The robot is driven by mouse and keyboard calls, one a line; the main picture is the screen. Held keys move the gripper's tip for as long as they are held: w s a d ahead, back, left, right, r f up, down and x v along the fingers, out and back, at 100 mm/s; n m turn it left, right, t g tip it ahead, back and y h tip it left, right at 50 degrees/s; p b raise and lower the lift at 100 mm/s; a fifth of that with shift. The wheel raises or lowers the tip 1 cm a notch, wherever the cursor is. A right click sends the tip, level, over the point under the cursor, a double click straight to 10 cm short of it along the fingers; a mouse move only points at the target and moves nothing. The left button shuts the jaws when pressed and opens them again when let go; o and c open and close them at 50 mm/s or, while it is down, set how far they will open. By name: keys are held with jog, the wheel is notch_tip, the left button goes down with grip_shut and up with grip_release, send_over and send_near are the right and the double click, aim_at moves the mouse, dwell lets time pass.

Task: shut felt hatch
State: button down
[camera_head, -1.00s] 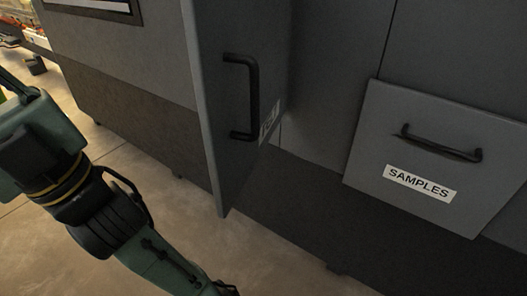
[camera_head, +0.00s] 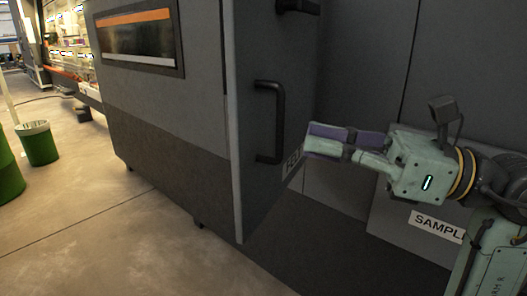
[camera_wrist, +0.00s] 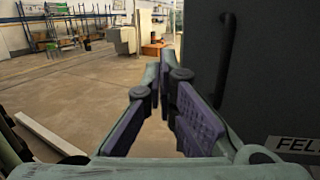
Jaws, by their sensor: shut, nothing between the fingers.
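The felt hatch (camera_head: 240,130) is a grey door standing open, swung out from the machine. Its face carries a dark vertical handle (camera_head: 273,122) and a partly hidden FELT label (camera_head: 293,165). My gripper (camera_head: 310,139) is shut and empty, on the handle side of the door, just right of the handle in the head view. In the wrist view the fingertips (camera_wrist: 160,62) meet ahead of the camera, and the hatch (camera_wrist: 275,85) with its handle (camera_wrist: 226,60) stands to their right. I cannot tell whether the fingers touch the door.
A closed panel labelled SAMPLES (camera_head: 437,226) is at the right, partly behind my arm. The machine's windowed side (camera_head: 140,45) is left of the hatch. A green bin (camera_head: 38,145) stands far left. The floor (camera_head: 110,220) left of the machine is clear.

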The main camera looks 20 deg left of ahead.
jog(key=w+d+f+m+t+h, duration=0.1)
jog(key=w+d+f+m+t, duration=0.1)
jog(key=w+d+t, duration=0.15)
jog(key=p, duration=0.4)
send_near(245, 137)
jog(key=a, duration=0.7)
jog(key=shift+w+r, duration=0.15)
jog(key=shift+w, duration=0.05)
jog(key=shift+a+t, duration=0.1)
jog(key=shift+t, duration=0.15)
